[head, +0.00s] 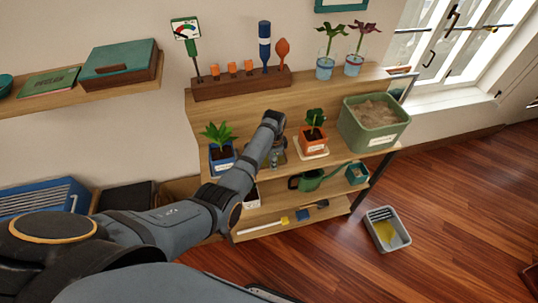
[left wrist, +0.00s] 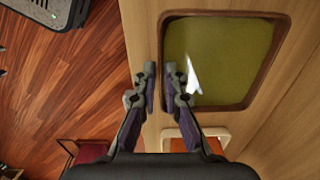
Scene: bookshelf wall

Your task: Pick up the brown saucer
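In the left wrist view a square brown saucer (left wrist: 278,60) with a dark brown rim and a glossy olive inside lies on the pale wooden shelf. My left gripper (left wrist: 161,72) points down at its left rim, one fingertip on each side of that edge. A narrow gap shows between the fingertips, and firm contact with the rim cannot be made out. In the head view my left gripper (head: 277,158) is over the shelf between a blue pot and an orange pot, and it hides the saucer. My right gripper is not in view.
The blue pot (head: 222,158) and the orange pot (head: 312,140) on its cream saucer (head: 323,154) flank my left gripper. A green planter (head: 375,140) stands further right. A green watering can (head: 312,181) is on the shelf below. A grey bin (head: 388,228) stands on the open floor.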

